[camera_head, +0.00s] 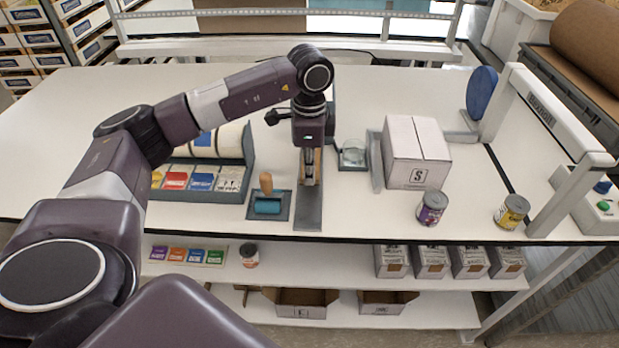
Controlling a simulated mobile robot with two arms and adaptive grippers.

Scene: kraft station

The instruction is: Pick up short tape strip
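My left gripper (309,180) points straight down in the middle of the table, over a narrow grey stand (308,212). Its fingers look close together, seen edge-on, and I cannot tell whether they hold anything. A thin tan-brown edge (318,163) shows just beside the fingers. It may be tape, but it is mostly hidden behind the gripper. I cannot make out a separate short tape strip. My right gripper is not in view.
A roller with a wooden handle (266,206) sits left of the stand, near a rack of coloured cards (202,181). A glass dish (353,155), a white box marked S (416,155), a purple can (431,208) and a yellow can (511,212) stand to the right.

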